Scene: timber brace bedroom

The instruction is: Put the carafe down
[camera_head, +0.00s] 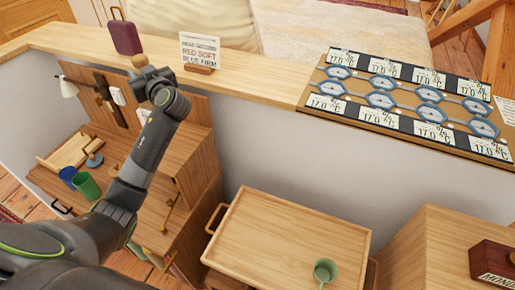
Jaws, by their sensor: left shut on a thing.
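My left arm reaches in from the lower left, and its gripper (148,80) is at the wooden ledge, left of the small sign. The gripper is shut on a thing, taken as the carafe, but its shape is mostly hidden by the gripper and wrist. A small round tan piece (139,61) shows just above the gripper; I cannot tell whether it belongs to the carafe. No whole carafe can be made out. My right gripper is not in view.
The ledge (255,82) holds a maroon case (124,35), a lettered sign (200,50) and a panel of temperature cards (405,98). Below are a desk with a blue cup (68,176) and green cup (87,186), and a tray-topped table (275,235) with a green mug (325,271).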

